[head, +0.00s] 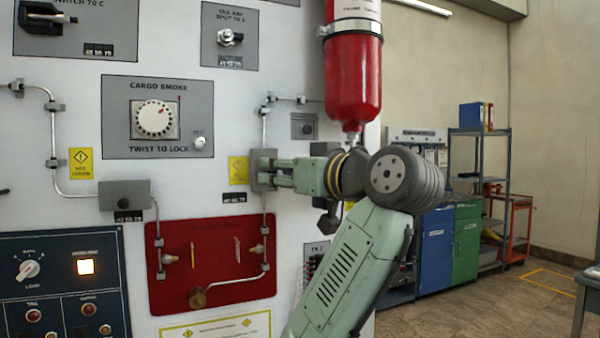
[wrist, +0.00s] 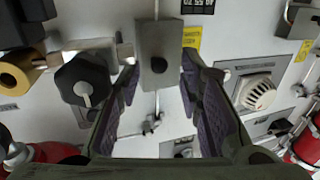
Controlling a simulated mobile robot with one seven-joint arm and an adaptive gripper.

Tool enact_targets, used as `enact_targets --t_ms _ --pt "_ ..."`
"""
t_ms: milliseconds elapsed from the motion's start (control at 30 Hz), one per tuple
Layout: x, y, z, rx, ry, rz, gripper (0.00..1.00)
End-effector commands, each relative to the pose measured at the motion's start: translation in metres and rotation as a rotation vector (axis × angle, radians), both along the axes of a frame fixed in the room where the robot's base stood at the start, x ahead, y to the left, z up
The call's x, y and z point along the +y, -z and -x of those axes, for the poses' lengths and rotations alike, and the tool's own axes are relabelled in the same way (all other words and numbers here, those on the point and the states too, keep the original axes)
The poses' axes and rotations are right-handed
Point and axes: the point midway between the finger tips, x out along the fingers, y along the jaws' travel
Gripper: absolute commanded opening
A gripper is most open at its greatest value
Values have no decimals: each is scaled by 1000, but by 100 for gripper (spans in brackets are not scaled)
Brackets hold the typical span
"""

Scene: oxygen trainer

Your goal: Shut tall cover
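A tall, narrow grey box-like cover (head: 263,170) is on the white panel, right of the smoke dial. I cannot tell for sure that it is the task's tall cover, or whether it is open or shut. My gripper (head: 277,173) reaches it from the right and hides part of it. In the wrist view, the grey cover (wrist: 158,50) with a dark round spot lies between the two spread fingers of my gripper (wrist: 159,72). The fingertips are close to its sides; contact cannot be told.
The cargo smoke dial (head: 154,119) is left of my gripper. A red cylinder (head: 353,75) hangs above my wrist. A wider grey box (head: 125,195) and a red plate with pipes (head: 212,285) are lower. A black knob (wrist: 85,85) is beside the left finger.

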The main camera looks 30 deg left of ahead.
Motion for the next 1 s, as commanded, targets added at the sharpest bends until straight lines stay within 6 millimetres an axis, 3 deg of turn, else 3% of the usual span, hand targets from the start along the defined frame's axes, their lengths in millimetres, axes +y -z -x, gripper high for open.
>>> enact_targets --t_ms 300,500,700,1000 --pt "-57 0 23 -3 11 -1 33" --pt "-83 0 37 -2 8 0 33" --pt "-99 0 45 -1 3 0 33" --pt "-100 0 47 0 0 -1 33"
